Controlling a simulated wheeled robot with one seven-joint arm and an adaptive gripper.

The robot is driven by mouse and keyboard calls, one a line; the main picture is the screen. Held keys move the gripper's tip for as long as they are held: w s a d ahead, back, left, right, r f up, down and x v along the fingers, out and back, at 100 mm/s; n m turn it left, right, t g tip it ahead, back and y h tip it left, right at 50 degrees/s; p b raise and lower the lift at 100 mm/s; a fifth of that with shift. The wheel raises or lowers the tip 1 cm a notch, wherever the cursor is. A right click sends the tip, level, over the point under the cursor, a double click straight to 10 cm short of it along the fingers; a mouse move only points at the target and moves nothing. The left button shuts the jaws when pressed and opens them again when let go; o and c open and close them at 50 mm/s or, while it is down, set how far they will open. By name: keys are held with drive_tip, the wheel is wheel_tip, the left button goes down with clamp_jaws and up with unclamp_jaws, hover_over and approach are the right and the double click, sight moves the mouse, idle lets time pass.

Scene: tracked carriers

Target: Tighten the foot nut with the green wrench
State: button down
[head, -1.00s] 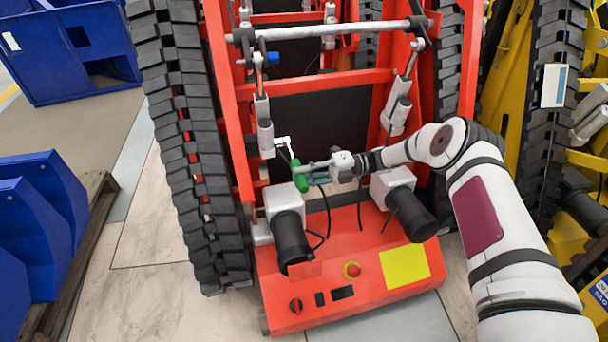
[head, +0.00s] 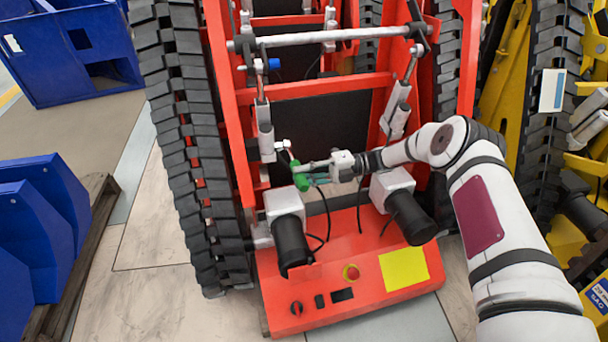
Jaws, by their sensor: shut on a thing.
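The green wrench (head: 300,180) is in the head view, at the lower left inside the red carrier frame (head: 232,120). My gripper (head: 304,172) reaches in from the right and is shut on its green handle. The wrench's pale metal head (head: 283,145) points up and slightly left, beside the lower end of a grey cylinder (head: 266,140). The foot nut cannot be made out, so I cannot tell whether the wrench head sits on it.
Below the wrench are two motors with black ends (head: 291,240) (head: 410,217), loose black cables and a red control box (head: 345,270). Black tracks (head: 185,130) flank the frame. A yellow machine (head: 515,70) stands right; blue parts (head: 40,220) lie left.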

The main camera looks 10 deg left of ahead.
drive_tip(key=shift+w+a+r+m+p, duration=0.1)
drive_tip(key=shift+r+m+p, duration=0.5)
drive_tip(key=shift+r, duration=0.2)
drive_tip(key=shift+w+r+m+p, duration=0.15)
drive_tip(key=shift+r+m+p, duration=0.2)
drive_tip(key=shift+r+m, duration=0.25)
drive_tip(key=shift+r, duration=0.15)
drive_tip(key=shift+w+a+r+m+p, duration=0.15)
drive_tip(key=shift+w+r+m+p, duration=0.15)
drive_tip(key=shift+r+m, duration=0.3)
drive_tip(key=shift+r, duration=0.2)
drive_tip(key=shift+w+a+r+m, duration=0.15)
drive_tip(key=shift+w+r+m, duration=0.1)
drive_tip(key=shift+r+m, duration=0.3)
